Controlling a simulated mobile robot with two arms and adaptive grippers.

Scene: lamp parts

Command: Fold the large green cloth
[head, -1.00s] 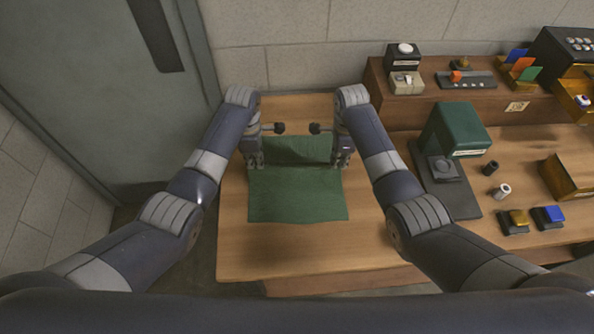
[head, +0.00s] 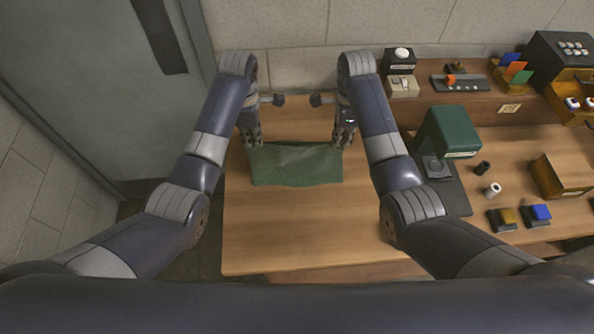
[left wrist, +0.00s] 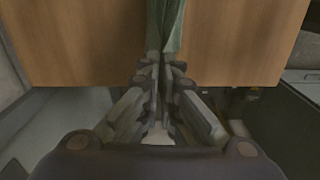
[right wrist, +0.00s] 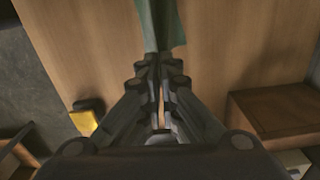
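The green cloth (head: 296,165) hangs stretched between my two grippers above the wooden table in the head view. Its lower part reaches toward the table; whether it touches the wood I cannot tell. My left gripper (head: 254,143) is shut on the cloth's left corner; in the left wrist view the cloth (left wrist: 163,25) runs out from between its closed fingers. My right gripper (head: 343,140) is shut on the right corner; in the right wrist view the cloth (right wrist: 160,25) comes from its fingertips.
The wooden table (head: 300,230) is bare in front of the cloth. A raised shelf (head: 450,100) stands behind. A grey door (head: 110,90) is at the left.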

